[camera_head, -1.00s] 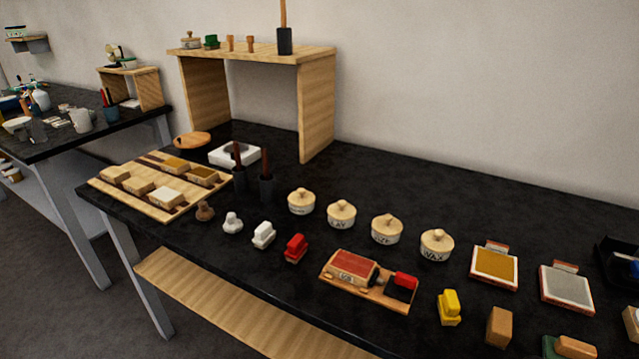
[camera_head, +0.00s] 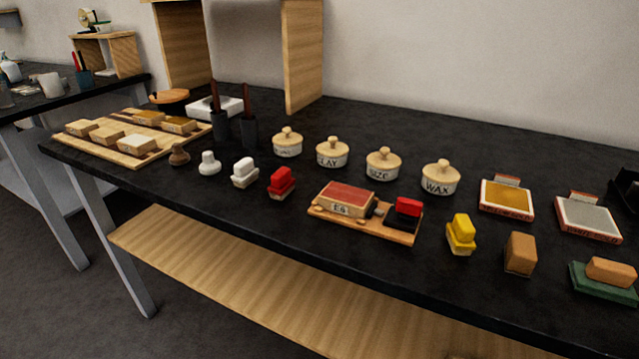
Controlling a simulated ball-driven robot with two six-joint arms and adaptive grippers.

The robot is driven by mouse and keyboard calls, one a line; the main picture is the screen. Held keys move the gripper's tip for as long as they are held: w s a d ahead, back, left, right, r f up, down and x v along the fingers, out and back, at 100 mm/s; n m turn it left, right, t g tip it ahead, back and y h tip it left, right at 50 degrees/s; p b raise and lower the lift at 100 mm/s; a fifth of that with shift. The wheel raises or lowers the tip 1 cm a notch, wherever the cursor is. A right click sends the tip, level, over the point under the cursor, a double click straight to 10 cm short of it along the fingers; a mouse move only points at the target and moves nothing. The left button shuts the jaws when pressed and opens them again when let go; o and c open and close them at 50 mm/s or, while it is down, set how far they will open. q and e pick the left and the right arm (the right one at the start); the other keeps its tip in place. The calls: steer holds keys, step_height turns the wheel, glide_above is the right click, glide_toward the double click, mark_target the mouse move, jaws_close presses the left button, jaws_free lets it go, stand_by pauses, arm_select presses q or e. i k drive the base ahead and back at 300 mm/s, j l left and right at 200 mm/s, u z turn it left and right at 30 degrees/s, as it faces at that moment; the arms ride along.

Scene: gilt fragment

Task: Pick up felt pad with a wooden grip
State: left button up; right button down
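A green pad with a tan, wood-like grip on top (camera_head: 606,284) sits at the right end of the black table, near its front edge. It best fits the felt pad with a wooden grip. Neither of my grippers is in view.
A tan block (camera_head: 521,254) and a yellow gripped block (camera_head: 461,234) stand left of the pad. Behind it lie a grey-faced tray (camera_head: 588,216) and a gold-faced one (camera_head: 507,197). A red-topped block on a wooden board (camera_head: 347,199) and lidded pots (camera_head: 440,179) are further left.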

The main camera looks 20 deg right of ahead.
mark_target(609, 281)
steer(key=z, duration=0.45)
steer(key=k+z, duration=0.1)
steer(key=z, duration=0.3)
steer(key=j+z, duration=0.1)
steer(key=z, duration=0.75)
steer(key=k+z, duration=0.1)
steer(key=z, duration=0.35)
